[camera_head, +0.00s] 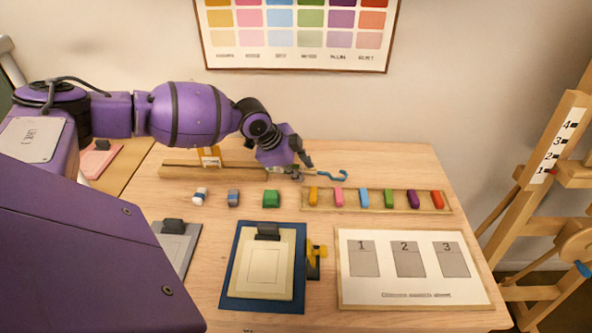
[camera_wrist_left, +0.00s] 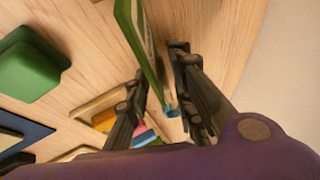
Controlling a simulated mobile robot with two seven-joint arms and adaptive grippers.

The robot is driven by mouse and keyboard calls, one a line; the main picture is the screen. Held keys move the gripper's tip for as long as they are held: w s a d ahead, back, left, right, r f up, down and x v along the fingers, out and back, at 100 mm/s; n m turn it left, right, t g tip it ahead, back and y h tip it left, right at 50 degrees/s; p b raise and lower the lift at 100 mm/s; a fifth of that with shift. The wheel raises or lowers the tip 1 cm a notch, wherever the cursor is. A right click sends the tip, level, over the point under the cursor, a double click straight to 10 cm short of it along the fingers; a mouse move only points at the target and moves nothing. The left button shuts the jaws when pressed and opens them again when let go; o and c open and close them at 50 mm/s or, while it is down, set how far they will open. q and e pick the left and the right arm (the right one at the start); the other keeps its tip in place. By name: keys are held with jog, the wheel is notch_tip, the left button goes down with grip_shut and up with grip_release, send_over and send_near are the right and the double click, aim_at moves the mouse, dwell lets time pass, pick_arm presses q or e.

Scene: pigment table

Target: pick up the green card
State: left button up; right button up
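The green card (camera_wrist_left: 140,40) shows in the left wrist view as a thin upright panel with a green edge and a paler face. In the head view I cannot make it out; my left gripper and wrist cover that spot. My left gripper (camera_head: 301,171) is at the right end of the wooden rack (camera_head: 180,172). In the left wrist view the fingers of the left gripper (camera_wrist_left: 158,65) are apart, one on each side of the card. A gap shows between the card and the right-hand finger; I cannot tell if the other finger touches. My right gripper is not in view.
A blue hook (camera_head: 333,175) lies just right of the gripper. In front are a green block (camera_head: 271,198), two small blocks and a tray (camera_head: 324,208) of coloured sticks. A blue-bordered board (camera_head: 233,290) and a numbered panel (camera_head: 410,291) lie nearer.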

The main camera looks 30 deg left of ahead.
pick_arm(q)
jog(key=shift+r, duration=0.1)
grip_shut()
